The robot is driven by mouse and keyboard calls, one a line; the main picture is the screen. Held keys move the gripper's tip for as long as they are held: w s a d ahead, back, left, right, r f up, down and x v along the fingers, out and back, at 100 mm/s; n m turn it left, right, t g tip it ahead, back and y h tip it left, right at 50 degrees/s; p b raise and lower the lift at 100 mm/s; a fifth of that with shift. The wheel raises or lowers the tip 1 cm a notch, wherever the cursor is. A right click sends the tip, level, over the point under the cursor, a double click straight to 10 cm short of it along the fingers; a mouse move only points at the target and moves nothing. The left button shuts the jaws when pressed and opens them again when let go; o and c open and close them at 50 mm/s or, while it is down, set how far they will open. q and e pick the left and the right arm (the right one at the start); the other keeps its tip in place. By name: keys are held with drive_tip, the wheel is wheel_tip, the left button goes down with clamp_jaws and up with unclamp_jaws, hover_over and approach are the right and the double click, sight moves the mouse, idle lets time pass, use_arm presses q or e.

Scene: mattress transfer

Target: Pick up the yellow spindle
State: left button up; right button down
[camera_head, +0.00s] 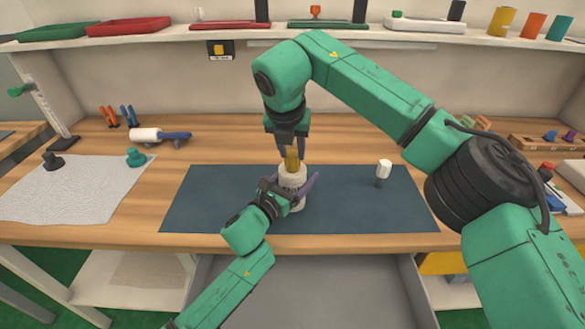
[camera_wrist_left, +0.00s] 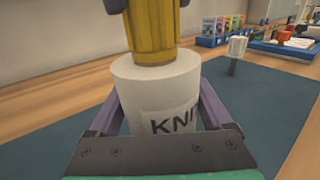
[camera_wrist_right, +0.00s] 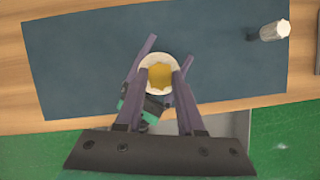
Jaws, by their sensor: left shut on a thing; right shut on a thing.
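The yellow spindle (camera_head: 291,160) stands upright in the top of a white cylinder (camera_head: 291,174). It also shows in the left wrist view (camera_wrist_left: 152,32) and from above in the right wrist view (camera_wrist_right: 159,76). The cylinder carries a partly visible label starting "KNI" and stands on the dark blue mat (camera_head: 215,205). My left gripper (camera_head: 294,194) is shut around the cylinder from the front, one finger on each side. My right gripper (camera_head: 291,147) points down from above and is shut on the spindle. The spindle's lower end is hidden in the cylinder.
A white-headed object on a dark stem (camera_head: 384,170) stands on the mat to the right. A grey cloth (camera_head: 75,190) lies at the left, with a white roller (camera_head: 147,135) behind it. A drawer (camera_head: 310,295) is open below the front edge. The mat's left part is clear.

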idle(0.8)
wheel_tip(320, 180, up, 10)
idle(0.3)
use_arm(q)
drive_tip(key=o, duration=1.5)
